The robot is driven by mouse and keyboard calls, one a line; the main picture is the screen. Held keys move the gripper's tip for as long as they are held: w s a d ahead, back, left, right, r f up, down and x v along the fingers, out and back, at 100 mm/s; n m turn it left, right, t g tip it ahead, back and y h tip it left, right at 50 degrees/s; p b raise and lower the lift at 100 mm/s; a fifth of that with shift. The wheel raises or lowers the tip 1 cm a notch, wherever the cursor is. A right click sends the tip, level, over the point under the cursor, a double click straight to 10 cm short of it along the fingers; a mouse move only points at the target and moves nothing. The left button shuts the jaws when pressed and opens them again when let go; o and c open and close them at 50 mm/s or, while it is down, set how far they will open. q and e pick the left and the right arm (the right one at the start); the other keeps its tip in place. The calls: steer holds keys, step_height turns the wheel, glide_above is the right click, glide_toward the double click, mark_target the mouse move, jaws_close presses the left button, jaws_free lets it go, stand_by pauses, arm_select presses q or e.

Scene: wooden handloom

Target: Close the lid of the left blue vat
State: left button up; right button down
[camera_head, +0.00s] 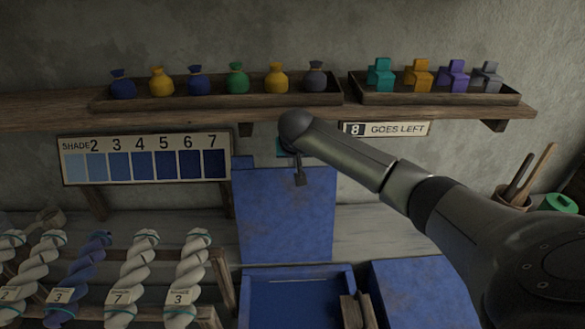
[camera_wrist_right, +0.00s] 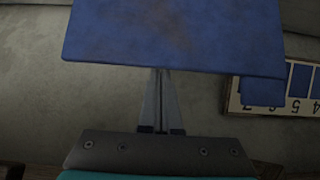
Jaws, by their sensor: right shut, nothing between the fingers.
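The left blue vat (camera_head: 246,302) stands open at the bottom centre of the head view, with dark blue liquid inside. Its flat blue lid (camera_head: 285,225) stands raised at the back, nearly upright. The lid also fills the upper part of the right wrist view (camera_wrist_right: 175,30). My right gripper (camera_head: 300,181) is at the lid's upper edge, shut and empty. In the wrist view its closed fingers (camera_wrist_right: 161,76) reach to the lid's edge; I cannot tell whether they touch it. My left gripper is not in view.
A second vat with a flat blue cover (camera_head: 420,292) stands at right. A wooden shelf (camera_head: 215,118) carries trays of pouches and coloured blocks above. The shade chart (camera_head: 146,158) hangs left of the lid. Twisted yarn skeins (camera_head: 135,270) hang at lower left.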

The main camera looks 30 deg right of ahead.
steer(key=shift+b+x, duration=0.55)
steer(key=shift+x, duration=2.45)
steer(key=shift+a, duration=0.1)
